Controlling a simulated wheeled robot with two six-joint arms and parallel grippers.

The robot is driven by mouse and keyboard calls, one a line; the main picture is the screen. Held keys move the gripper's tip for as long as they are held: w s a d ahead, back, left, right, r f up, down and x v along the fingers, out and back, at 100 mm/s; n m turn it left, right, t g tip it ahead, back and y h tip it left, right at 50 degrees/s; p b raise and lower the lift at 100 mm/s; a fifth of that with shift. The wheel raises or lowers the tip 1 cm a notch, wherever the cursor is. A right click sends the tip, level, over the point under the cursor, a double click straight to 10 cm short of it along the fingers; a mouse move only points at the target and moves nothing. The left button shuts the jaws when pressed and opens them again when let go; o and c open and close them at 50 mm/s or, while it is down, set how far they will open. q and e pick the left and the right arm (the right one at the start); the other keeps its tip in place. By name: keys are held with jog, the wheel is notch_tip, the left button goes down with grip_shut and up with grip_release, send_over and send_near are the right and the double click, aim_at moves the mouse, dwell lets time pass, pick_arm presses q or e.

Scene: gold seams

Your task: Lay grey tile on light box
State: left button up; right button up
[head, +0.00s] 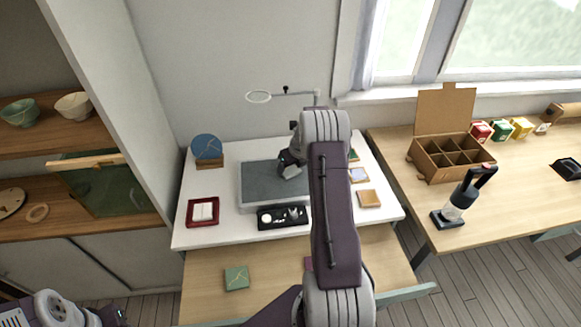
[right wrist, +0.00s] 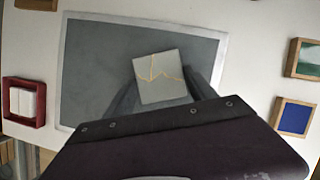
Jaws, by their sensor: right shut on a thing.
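The grey tile (right wrist: 160,78) is a small square with gold seam lines in the right wrist view. My right gripper (right wrist: 165,92) is shut on it, with dark fingers on either side. The tile is over the dark grey panel of the light box (right wrist: 88,60); I cannot tell if it touches. In the head view the light box (head: 258,172) lies on the white table. There my right gripper (head: 289,163) is over its right part, and the tile is hidden. A part of my left arm shows at the lower left; its jaws are not clear.
A red tray (head: 203,212) stands left of the light box, a black tray (head: 270,219) in front. A blue disc (head: 207,147) on a wooden stand is behind left. Small framed tiles, one tan (head: 369,198), lie right. A green tile (head: 236,278) lies on the lower wooden surface.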

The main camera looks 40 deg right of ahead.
jog(key=o, duration=1.5)
jog(key=shift+f, duration=0.1)
jog(key=d+v, duration=0.1)
jog(key=v, duration=1.1)
jog(key=s+a+n+g+y, duration=0.1)
jog(key=s+a+n, duration=0.1)
jog(key=a+n, duration=0.6)
jog(key=s+a+n, duration=0.3)
jog(key=a+n, duration=0.5)
jog(key=s+a+f+n, duration=0.1)
jog(key=s+a+n, duration=0.3)
jog(key=n, duration=0.3)
jog(key=s+a+f+n+g, duration=0.1)
jog(key=s+a+n, duration=0.3)
jog(key=n, duration=0.3)
jog(key=s+a+f+n+g, duration=0.1)
jog(key=s+a+n, duration=0.3)
jog(key=s+n, duration=0.2)
jog(key=shift+s+n+p, duration=0.1)
jog(key=shift+n+p, duration=0.25)
jog(key=shift+n, duration=0.15)
